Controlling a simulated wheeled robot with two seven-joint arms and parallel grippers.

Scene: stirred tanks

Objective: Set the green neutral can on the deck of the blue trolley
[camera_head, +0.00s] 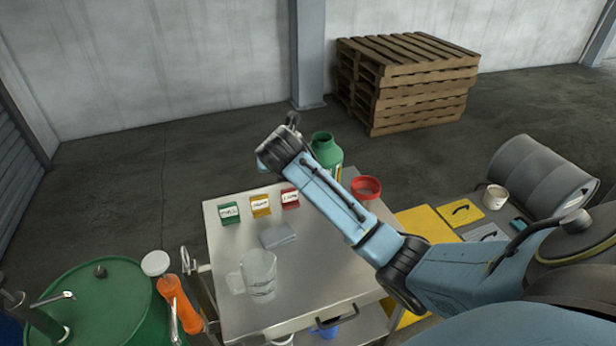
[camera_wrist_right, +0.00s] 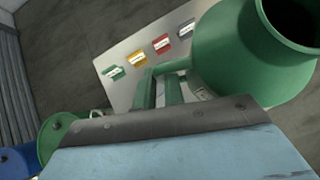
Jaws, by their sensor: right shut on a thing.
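The green can (camera_head: 327,150) shows behind my right forearm in the head view, with its open mouth upward and its lower part hidden by the arm. In the right wrist view the can (camera_wrist_right: 235,55) fills the upper right, with a wide dark mouth. My right gripper (camera_wrist_right: 162,78) is shut on the can's green side handle, its two fingers seen left of the body. The gripper's fingers are hidden behind my wrist in the head view. My left gripper is in neither view. I cannot make out a blue trolley.
A steel worktable (camera_head: 225,215) bears green, yellow and red labelled cards, a clear beaker (camera_head: 258,272) and a grey cloth (camera_head: 278,235). A red-rimmed container (camera_head: 366,186) is beside my arm. A green drum (camera_head: 105,305) is at left; pallets (camera_head: 405,80) are behind.

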